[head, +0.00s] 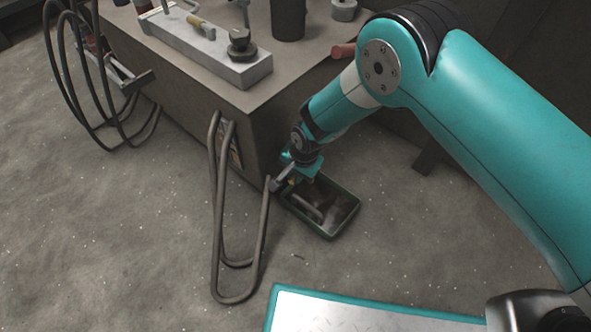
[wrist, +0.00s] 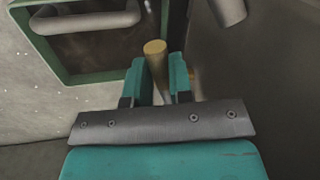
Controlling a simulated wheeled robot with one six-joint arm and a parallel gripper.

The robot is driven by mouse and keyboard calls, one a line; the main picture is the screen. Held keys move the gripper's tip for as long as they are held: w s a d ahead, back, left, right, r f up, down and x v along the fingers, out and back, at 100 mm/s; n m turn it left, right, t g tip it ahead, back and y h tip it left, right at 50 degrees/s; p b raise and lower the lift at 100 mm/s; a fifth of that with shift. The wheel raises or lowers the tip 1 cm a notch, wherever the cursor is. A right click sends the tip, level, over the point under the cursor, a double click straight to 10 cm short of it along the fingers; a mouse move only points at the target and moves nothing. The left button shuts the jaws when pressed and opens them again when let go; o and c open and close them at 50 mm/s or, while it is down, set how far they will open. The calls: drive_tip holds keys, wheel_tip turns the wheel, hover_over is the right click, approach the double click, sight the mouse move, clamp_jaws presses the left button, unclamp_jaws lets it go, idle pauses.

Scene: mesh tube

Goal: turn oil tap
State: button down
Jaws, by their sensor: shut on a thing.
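The oil tap's brass-coloured round handle (wrist: 155,52) stands between the two teal fingers of my gripper (wrist: 160,80) in the wrist view. The fingers are shut on it, one on each side. In the head view my gripper (head: 286,177) is low beside the corner of the workbench (head: 252,135), above a green-rimmed tray (head: 343,225). The tap itself is mostly hidden there by my gripper. The tray also shows at the upper left of the wrist view (wrist: 58,77).
A bent grey tube loop (head: 215,240) hangs by the bench front, left of my gripper. Dark hoses (head: 75,105) hang at the far left. A grey cylinder end (wrist: 229,10) is near the handle in the wrist view.

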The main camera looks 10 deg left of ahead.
drive_tip(key=shift+w+a+m, duration=0.1)
drive_tip(key=shift+a+m, duration=0.15)
drive_tip(key=shift+m, duration=0.25)
drive_tip(key=c, duration=1)
unclamp_jaws()
drive_tip(key=shift+r, duration=0.1)
drive_tip(key=d+r+p, duration=0.1)
drive_tip(key=r+p, duration=0.2)
drive_tip(key=r, duration=0.2)
drive_tip(key=s+d+r+p, duration=0.1)
drive_tip(key=r+p, duration=0.2)
drive_tip(key=r, duration=0.3)
drive_tip(key=d+r+p, duration=0.1)
drive_tip(key=r+p, duration=0.2)
drive_tip(key=r, duration=0.3)
drive_tip(key=shift+s, duration=0.15)
